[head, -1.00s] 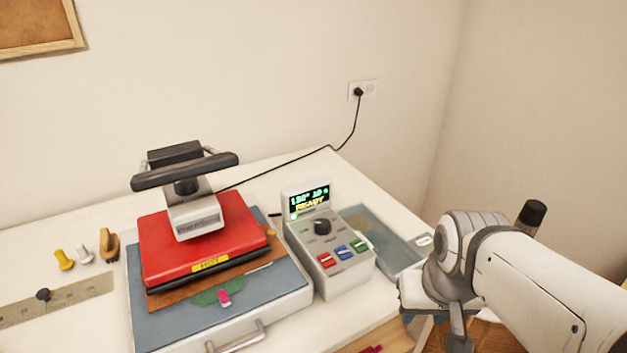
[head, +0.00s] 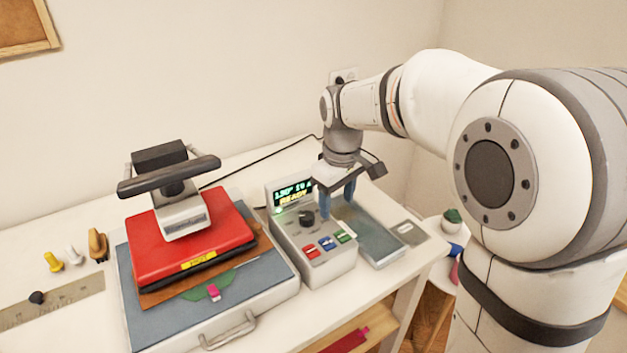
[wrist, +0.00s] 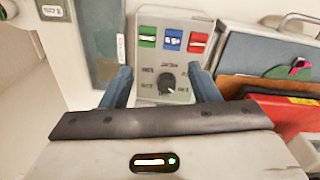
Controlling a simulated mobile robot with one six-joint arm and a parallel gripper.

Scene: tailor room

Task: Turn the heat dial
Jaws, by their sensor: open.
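The heat dial is a black round knob (head: 306,217) on the sloped face of a grey control box (head: 330,268). The box's screen (head: 293,195) shows green figures and the word READY. My gripper (head: 338,203) is open and empty, pointing down, just right of the dial and above the box's right side. In the wrist view the dial (wrist: 167,84) lies between and beyond the two blue fingers (wrist: 160,92), with printed marks around it. The fingers do not appear to touch the dial.
Red, blue and green buttons (head: 327,243) sit below the dial. A red heat press (head: 190,245) stands left of the box. A grey-blue tray (head: 372,240) lies right of it. A black cord (head: 255,158) runs behind to the wall socket.

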